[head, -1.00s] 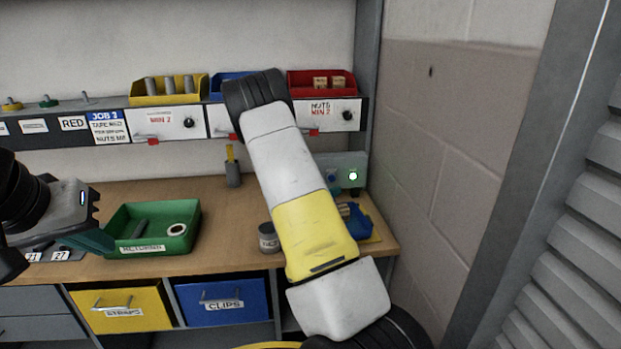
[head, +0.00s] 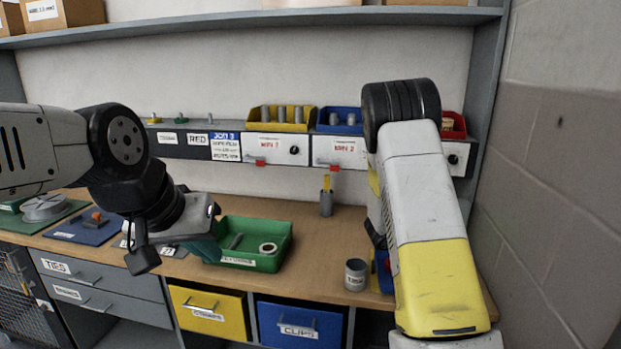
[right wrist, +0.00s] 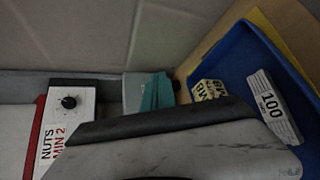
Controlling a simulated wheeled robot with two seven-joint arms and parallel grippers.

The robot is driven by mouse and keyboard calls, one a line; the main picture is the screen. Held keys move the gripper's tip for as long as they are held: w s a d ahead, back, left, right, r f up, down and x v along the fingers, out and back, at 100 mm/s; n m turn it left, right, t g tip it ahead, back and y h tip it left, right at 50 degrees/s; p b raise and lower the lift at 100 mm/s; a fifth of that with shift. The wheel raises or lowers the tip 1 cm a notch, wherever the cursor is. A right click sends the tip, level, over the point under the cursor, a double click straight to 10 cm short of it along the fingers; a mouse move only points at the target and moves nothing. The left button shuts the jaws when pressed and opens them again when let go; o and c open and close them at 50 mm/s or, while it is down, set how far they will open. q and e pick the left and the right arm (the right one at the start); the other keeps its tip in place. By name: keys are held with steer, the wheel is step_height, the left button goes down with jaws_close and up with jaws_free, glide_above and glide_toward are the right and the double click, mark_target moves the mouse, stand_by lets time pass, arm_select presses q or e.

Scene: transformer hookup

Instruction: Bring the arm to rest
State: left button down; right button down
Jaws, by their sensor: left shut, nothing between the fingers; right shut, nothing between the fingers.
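My left arm comes in from the left in the head view. Its gripper (head: 207,246) has teal fingers, is shut and empty, and hangs by the left end of the green tray (head: 268,263). My right arm stands large in the right of the head view, and its gripper is hidden behind it there. In the right wrist view the teal fingertips of my right gripper (right wrist: 157,93) show past its grey body, shut with nothing between them. They are close to the blue bin (right wrist: 229,68), which holds a box marked 100 (right wrist: 272,105) and a yellowish box (right wrist: 208,90).
The wooden bench (head: 310,235) carries a grey can (head: 355,274) and a dark holder (head: 326,203). A shelf of bins, with a yellow bin (head: 281,125), runs behind. A block wall (head: 545,190) closes the right side. Drawers sit below.

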steer(key=s+a+r+m+g+y, duration=0.2)
steer(key=s+a+r+m+y, duration=0.15)
steer(key=s, duration=0.35)
steer(key=s+a+r+m+g+y, duration=0.2)
steer(key=s+a+r+m, duration=0.15)
steer(key=s, duration=0.45)
steer(key=s+a+r+t+y, duration=0.1)
steer(key=s+a+r+y, duration=0.2)
steer(key=a, duration=0.3)
steer(key=s+a+r+m+t+y, duration=0.1)
steer(key=s+a+r+t+y, duration=0.1)
steer(key=s+a, duration=0.4)
steer(key=s+a+r+t+y, duration=0.1)
steer(key=s+a+r+y, duration=0.3)
steer(key=a, duration=0.4)
steer(key=shift+s+r+m+t+y, duration=0.35)
steer(key=shift+r+t+y, duration=0.1)
steer(key=shift+r, duration=0.45)
steer(key=shift+a, duration=0.1)
